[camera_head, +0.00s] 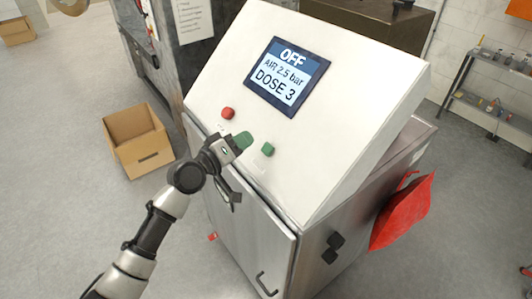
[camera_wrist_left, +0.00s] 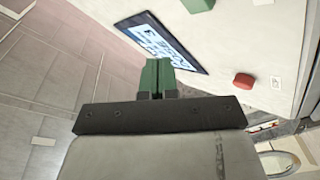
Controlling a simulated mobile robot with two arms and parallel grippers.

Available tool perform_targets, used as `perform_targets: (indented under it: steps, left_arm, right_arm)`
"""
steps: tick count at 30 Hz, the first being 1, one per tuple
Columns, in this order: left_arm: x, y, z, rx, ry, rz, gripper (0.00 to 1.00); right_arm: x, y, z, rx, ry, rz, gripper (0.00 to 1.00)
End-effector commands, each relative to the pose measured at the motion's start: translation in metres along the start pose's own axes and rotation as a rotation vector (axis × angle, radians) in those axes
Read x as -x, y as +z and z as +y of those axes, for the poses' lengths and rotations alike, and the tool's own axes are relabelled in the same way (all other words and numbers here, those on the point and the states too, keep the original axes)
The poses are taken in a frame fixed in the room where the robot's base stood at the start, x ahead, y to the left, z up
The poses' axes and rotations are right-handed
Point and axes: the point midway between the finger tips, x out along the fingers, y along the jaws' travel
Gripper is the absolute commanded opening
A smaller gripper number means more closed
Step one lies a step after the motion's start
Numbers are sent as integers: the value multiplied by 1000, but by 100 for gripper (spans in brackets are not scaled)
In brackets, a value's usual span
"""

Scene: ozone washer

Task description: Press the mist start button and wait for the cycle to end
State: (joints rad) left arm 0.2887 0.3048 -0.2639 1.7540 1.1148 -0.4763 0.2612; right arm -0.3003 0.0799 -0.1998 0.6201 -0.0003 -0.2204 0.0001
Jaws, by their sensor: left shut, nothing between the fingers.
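The washer's sloped white control panel (camera_head: 335,90) carries a screen (camera_head: 288,76) reading OFF, AIR 2.5 bar, DOSE 3. A green button (camera_head: 267,149) and a red button (camera_head: 228,113) sit below the screen; which one is labelled mist start I cannot read. My left gripper (camera_head: 243,141) is shut and empty, its green fingertips between the two buttons in the head view, nearer the green one. In the left wrist view the fingertips (camera_wrist_left: 157,76) appear apart from the green button (camera_wrist_left: 198,4) at the top and the red button (camera_wrist_left: 243,80) at right. My right gripper is out of view.
The washer's steel cabinet door (camera_head: 250,225) is below the panel. A red bag (camera_head: 403,212) hangs on the cabinet's right side. An open cardboard box (camera_head: 138,142) lies on the floor at left. A shelf (camera_head: 490,90) stands at the far right.

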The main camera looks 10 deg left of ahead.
Motion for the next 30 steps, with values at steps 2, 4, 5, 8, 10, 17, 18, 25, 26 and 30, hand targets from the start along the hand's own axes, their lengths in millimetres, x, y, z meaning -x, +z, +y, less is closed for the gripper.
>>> perform_targets:
  steps: [2,4,5,8,10,17,18,25,26,30]
  left_arm:
    - [-9,9,-9,0,1,0,0]
    - [-15,13,-13,-1,2,0,0]
    - [-18,15,-15,-2,1,1,0]
    - [-24,19,-19,-1,2,1,0]
    - [-27,21,-21,-1,1,1,0]
    - [-32,23,-22,-1,1,1,0]
    - [-32,23,-22,-1,1,1,0]
    - [-31,23,-22,-1,1,0,0]
    - [-31,23,-22,-1,1,0,0]
    - [-31,23,-22,-1,1,0,0]
  right_arm:
    - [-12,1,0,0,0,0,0]
    - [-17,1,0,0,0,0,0]
    - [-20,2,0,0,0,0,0]
    - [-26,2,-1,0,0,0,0]
    - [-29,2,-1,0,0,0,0]
    - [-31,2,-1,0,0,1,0]
    - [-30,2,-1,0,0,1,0]
    - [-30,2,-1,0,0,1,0]
    - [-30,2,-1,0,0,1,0]
    - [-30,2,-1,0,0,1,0]
